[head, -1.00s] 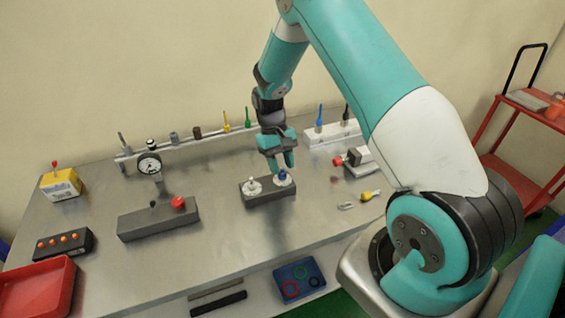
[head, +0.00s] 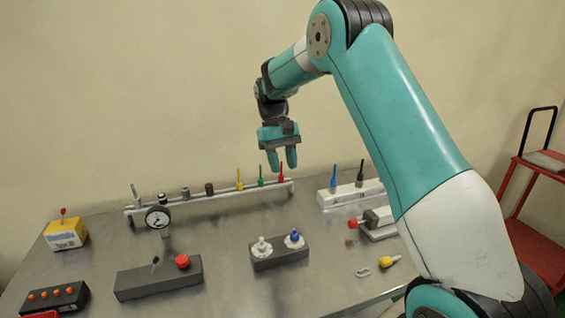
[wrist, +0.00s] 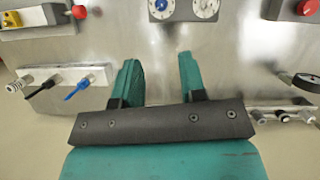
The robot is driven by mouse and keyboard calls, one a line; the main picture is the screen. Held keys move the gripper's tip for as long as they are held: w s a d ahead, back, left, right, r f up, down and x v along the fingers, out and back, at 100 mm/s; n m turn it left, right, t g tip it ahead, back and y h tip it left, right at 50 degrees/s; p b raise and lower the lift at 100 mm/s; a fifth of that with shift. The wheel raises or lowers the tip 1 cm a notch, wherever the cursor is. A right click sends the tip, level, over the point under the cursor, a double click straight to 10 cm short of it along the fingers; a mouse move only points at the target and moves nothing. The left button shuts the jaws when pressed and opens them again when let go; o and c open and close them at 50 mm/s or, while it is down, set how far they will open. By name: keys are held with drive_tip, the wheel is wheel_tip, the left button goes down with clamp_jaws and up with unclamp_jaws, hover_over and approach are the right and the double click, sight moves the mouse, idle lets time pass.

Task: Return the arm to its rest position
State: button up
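My gripper (head: 283,160) hangs in the air above the back of the steel table (head: 220,225), its teal fingers pointing down. In the wrist view my gripper (wrist: 155,80) has its two fingers apart with only bare table between them, so it is open and empty. The grey block (head: 279,259) with a white-knobbed lid (head: 261,247) and a blue-knobbed lid (head: 294,239) stands below and in front of it, well apart. Both lids sit on the block, and the top of the block shows in the wrist view (wrist: 183,16).
A white rail (head: 215,203) with coloured levers and a gauge (head: 158,218) runs along the back. A grey box with a red button (head: 182,261) stands at left, a yellow box (head: 66,234) behind it. A red cart (head: 533,225) is at right. The air around my gripper is clear.

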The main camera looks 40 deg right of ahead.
drive_tip(key=shift+w+r, duration=0.2)
drive_tip(key=shift+r, duration=0.3)
drive_tip(key=s+a+r+n+t, duration=0.35)
drive_tip(key=s+a+r, duration=0.25)
drive_tip(key=s+a, duration=0.5)
drive_tip(key=s+a+n+y, duration=0.1)
drive_tip(key=s+a+n, duration=0.1)
drive_tip(key=s+a, duration=0.4)
drive_tip(key=s+a+n+t+y, duration=0.1)
drive_tip(key=s+a, duration=0.5)
drive_tip(key=s, duration=0.7)
drive_tip(key=shift+n+y, duration=0.8)
drive_tip(key=shift+n, duration=0.25)
